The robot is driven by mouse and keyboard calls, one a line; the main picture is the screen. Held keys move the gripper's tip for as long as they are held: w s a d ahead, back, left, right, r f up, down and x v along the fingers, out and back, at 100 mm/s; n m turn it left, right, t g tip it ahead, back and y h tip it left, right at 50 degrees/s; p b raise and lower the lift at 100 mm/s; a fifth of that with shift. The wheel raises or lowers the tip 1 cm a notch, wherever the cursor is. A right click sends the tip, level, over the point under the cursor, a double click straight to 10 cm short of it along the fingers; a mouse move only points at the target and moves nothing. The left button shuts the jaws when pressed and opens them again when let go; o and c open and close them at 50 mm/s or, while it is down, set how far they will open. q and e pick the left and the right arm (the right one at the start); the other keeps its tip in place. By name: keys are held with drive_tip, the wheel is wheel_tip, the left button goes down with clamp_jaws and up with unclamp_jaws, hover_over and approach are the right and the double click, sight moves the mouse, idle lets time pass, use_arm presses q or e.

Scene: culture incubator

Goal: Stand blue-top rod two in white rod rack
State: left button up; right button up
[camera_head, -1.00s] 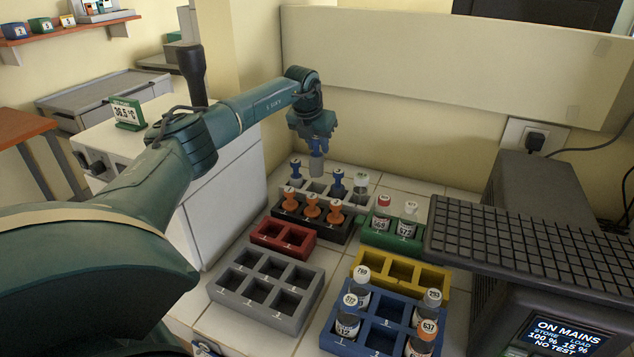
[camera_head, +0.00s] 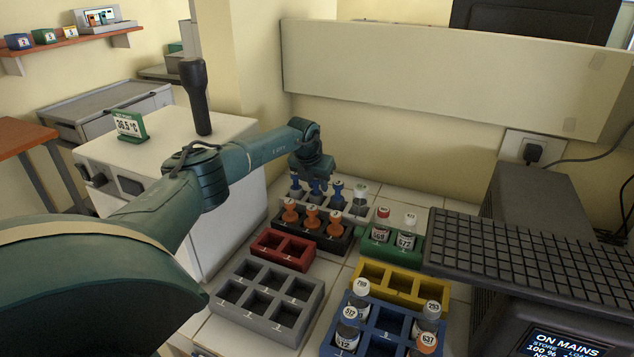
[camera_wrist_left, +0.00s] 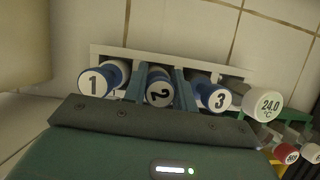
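Blue-top rod two (camera_wrist_left: 159,88) is between the fingers of my left gripper (camera_wrist_left: 160,92), which is shut on it. Its labelled top faces the wrist camera; its lower end is hidden. It stands in the middle of the row at the white rod rack (camera_wrist_left: 225,70), between rod one (camera_wrist_left: 98,80) and rod three (camera_wrist_left: 212,94). In the head view my left gripper (camera_head: 316,182) is low over the rack and largely covers rod two. I cannot tell how deep the rod sits. My right gripper is not in view.
A white-capped 24.0 °C piece (camera_wrist_left: 263,102) stands at the rack's right end. A black rack (camera_head: 338,243) with orange-topped pieces is in front, and a green rack (camera_head: 388,248) with vials is to the right. A pale wall rises behind.

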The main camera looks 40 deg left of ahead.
use_arm(q)
drive_tip(key=o, duration=0.4)
drive_tip(key=shift+s+r, duration=0.15)
drive_tip(key=shift+r, duration=0.55)
drive_tip(key=v, duration=1.1)
drive_tip(key=shift+b, duration=0.4)
drive_tip(key=shift+f, duration=0.1)
